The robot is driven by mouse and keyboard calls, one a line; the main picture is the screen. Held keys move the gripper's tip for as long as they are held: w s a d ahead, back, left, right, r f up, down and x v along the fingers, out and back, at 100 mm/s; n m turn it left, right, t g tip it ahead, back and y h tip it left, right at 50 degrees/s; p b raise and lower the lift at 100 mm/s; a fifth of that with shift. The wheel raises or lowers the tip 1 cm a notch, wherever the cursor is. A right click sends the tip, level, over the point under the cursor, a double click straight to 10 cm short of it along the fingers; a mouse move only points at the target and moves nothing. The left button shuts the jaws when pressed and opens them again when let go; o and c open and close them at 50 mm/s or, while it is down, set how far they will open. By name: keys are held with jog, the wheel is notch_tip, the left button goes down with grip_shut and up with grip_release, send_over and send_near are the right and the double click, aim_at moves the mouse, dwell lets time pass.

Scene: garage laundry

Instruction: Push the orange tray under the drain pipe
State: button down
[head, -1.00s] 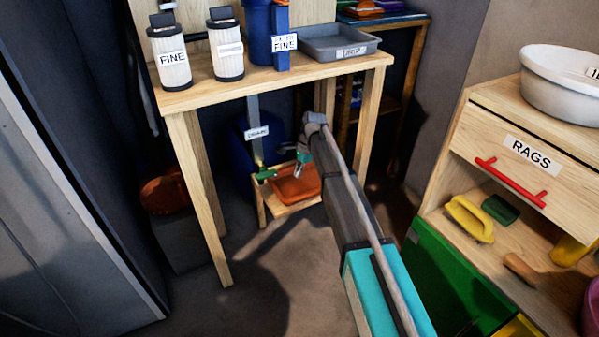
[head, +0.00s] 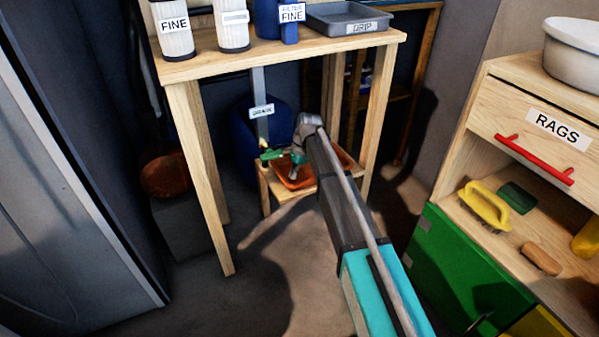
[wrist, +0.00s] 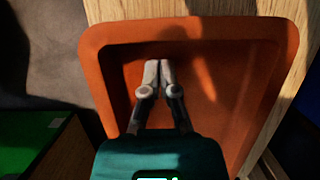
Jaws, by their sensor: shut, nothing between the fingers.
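The orange tray (head: 345,160) lies on a low wooden stand beneath the workbench; its rim also shows in the wrist view (wrist: 205,30). The grey drain pipe (head: 257,85), labelled DRAIN, comes down to a brass and green valve (head: 269,154) near the tray's left side. My arm covers part of the tray, and I cannot tell whether the outlet is over it. My gripper (wrist: 158,64) is shut and empty, with its fingertips over the tray's inside near the far wall. I cannot tell whether they touch it.
The workbench (head: 290,52) stands above with its legs around the stand (head: 267,190). A blue drum (head: 243,150) is behind the pipe. A cabinet (head: 500,120) with a RAGS drawer stands at right. Floor (head: 270,270) in front is clear.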

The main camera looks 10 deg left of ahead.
aim_at(283, 177)
jog(key=shift+s+a, duration=0.45)
jog(key=shift+a, duration=0.2)
jog(key=shift+s, duration=0.1)
jog(key=shift+s+a, duration=0.5)
jog(key=shift+a, duration=0.2)
jog(key=shift+s+a, duration=0.5)
jog(key=shift+a, duration=0.2)
jog(key=shift+w+d, duration=0.45)
jog(key=shift+d, duration=0.15)
jog(key=shift+w+d, duration=0.65)
jog(key=shift+d, duration=0.15)
jog(key=shift+p+v, duration=0.75)
jog(key=shift+v, duration=0.1)
jog(key=p+v, duration=0.8)
jog(key=shift+w+d+r, duration=0.15)
jog(key=shift+d, duration=0.05)
